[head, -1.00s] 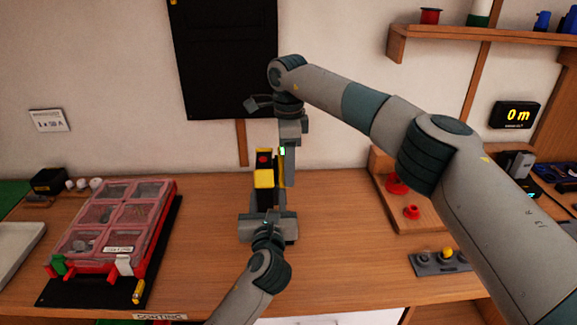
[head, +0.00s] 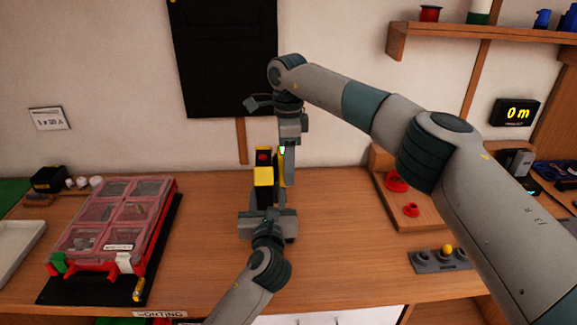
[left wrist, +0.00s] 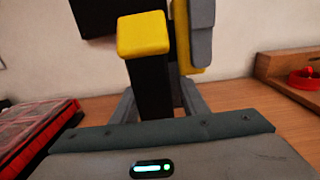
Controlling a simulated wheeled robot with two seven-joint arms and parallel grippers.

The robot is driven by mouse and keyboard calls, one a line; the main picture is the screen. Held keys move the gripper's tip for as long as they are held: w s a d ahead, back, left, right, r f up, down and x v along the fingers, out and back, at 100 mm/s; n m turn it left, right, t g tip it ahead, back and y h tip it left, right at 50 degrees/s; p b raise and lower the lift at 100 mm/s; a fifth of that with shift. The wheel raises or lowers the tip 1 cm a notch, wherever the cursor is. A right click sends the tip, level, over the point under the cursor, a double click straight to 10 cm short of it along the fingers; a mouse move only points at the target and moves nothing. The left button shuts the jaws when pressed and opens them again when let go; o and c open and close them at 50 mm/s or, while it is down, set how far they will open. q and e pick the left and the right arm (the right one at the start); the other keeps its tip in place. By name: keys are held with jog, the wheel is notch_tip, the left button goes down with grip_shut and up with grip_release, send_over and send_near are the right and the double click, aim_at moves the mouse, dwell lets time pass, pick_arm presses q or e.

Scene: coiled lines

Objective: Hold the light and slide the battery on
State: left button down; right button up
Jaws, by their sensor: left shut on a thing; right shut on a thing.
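The light (head: 264,178) is a black and yellow body standing upright over the middle of the bench, with a red spot near its top. My left gripper (head: 266,212) is shut on its lower part. In the left wrist view the light (left wrist: 144,35) shows a yellow block on a black stem. My right gripper (head: 289,168) comes down from above, just right of the light, shut on the battery. Only a thin yellow edge of the battery (left wrist: 189,69) shows behind the grey fingers. It is close beside the light; I cannot tell whether they touch.
A red sorting case (head: 112,222) with clear lids lies at the left. A wooden stand (head: 420,207) with red parts is at the right, behind a grey rack (head: 439,263) with a yellow knob. Bare bench lies around the grippers.

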jog(key=shift+s+f, duration=0.1)
jog(key=shift+f, duration=0.25)
jog(key=o, duration=1.5)
jog(key=shift+r, duration=0.1)
jog(key=shift+r, duration=0.1)
notch_tip(320, 180, up, 4)
jog(key=shift+r, duration=0.1)
notch_tip(320, 180, up, 6)
jog(key=shift+d+r, duration=0.1)
jog(key=s+d+f, duration=0.2)
jog(key=d+f, duration=1)
jog(key=f, duration=1.5)
jog(key=shift+s+d, duration=0.1)
jog(key=shift+s, duration=0.15)
